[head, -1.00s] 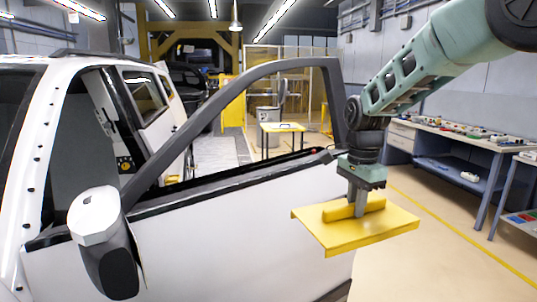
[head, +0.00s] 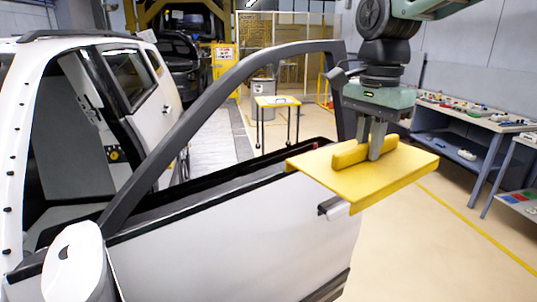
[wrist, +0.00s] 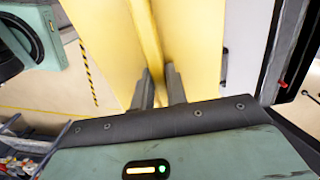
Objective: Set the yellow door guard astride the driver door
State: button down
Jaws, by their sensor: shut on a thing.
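The yellow door guard (head: 400,178) is a flat plate with a raised rib on top. My gripper (head: 374,152) is shut on that rib and holds the guard level. In the wrist view the two fingers (wrist: 160,88) pinch the rib of the guard (wrist: 195,50). The white driver door (head: 220,240) stands open, with a dark window frame and a dark sill along its top edge (head: 230,190). The guard is at the door's right end, near the door handle, mostly to the right of the sill. Its left corner overlaps the door's top edge in the picture; I cannot tell if they touch.
The dark window frame (head: 200,100) slopes up beside the guard, with its upright post behind my gripper. A side mirror (head: 75,262) is at lower left. A workbench (head: 480,125) with small items stands at right. Open floor (head: 430,260) lies right of the door.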

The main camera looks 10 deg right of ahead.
aim_at(280, 169)
jog(key=i, duration=1.15)
